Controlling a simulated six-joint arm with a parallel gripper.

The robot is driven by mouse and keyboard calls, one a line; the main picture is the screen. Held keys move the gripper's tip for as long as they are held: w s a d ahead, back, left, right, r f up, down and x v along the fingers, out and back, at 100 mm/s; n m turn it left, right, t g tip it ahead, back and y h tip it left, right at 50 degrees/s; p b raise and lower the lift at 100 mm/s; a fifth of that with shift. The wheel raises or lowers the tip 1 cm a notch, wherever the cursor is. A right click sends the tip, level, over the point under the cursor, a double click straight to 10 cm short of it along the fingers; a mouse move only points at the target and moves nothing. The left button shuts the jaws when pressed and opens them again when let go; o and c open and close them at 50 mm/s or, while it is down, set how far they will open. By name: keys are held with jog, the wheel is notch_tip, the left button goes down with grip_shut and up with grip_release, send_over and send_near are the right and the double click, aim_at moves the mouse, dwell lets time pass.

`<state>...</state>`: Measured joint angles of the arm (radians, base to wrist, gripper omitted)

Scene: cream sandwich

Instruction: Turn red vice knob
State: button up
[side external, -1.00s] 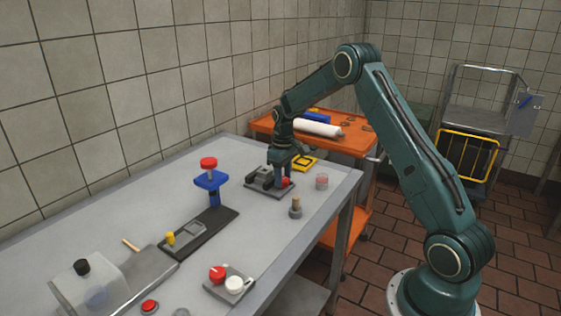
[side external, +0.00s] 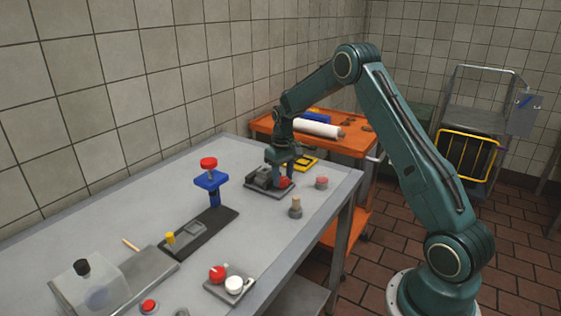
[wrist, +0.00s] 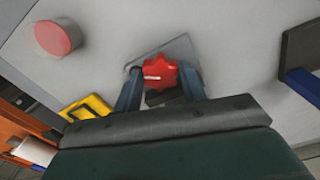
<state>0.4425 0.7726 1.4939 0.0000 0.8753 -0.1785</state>
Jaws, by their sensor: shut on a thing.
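The red vice knob (wrist: 159,74) is a lobed knob with a white mark on its face, seen between my fingers in the wrist view. It also shows in the side external view (side external: 284,183) on the right of the grey vice (side external: 262,178). My gripper (wrist: 160,82) points down over the vice and is shut on the knob, one finger on each side. The side external view shows my gripper (side external: 281,176) at the vice near the table's far end. Most of the vice is hidden behind the knob and gripper in the wrist view.
A yellow frame (side external: 306,163) lies beyond the vice. A blue press with a red top (side external: 210,180) stands to the left. The table (side external: 160,200) is clear between them.

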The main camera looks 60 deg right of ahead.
aim_at(283, 179)
jog(key=o, duration=1)
notch_tip(283, 179, up, 14)
jog(key=shift+f, duration=0.1)
dwell(0.5)
